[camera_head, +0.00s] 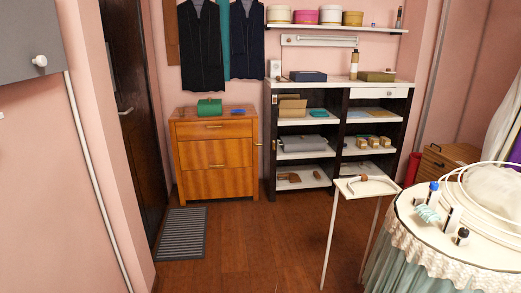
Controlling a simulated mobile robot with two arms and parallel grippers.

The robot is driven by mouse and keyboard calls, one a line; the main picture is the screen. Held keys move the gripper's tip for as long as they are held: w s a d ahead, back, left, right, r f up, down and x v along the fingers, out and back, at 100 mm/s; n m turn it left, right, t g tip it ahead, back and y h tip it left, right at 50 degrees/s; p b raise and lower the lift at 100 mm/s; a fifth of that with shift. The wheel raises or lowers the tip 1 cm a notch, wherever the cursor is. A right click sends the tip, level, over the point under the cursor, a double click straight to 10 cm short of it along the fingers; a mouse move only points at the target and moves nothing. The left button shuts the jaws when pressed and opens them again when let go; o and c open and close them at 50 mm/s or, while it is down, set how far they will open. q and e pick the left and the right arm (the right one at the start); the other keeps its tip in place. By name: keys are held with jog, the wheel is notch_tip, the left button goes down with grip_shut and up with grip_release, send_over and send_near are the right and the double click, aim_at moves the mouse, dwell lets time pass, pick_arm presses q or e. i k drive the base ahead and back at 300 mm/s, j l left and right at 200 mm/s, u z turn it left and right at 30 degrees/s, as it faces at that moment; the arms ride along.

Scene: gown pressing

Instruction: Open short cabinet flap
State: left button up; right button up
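A short wooden cabinet (215,155) stands against the pink back wall, left of the shelf unit. Its front has several orange-brown panels stacked one above another, and all look closed. Small pale handles show on the upper panel (213,130) and the middle panel (215,153); a handle on the lowest is too small to tell. A green box (209,108) and a small blue item (238,111) lie on its top. Neither of my grippers is in view.
A grey slatted mat (181,233) lies on the floor before the cabinet's left side. A dark shelf unit (340,88), a small white stand (366,187) and a skirted round table (470,258) stand to the right. Open wooden floor (240,235) lies in front.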

aim_at(240, 128)
jog(key=i, duration=2.25)
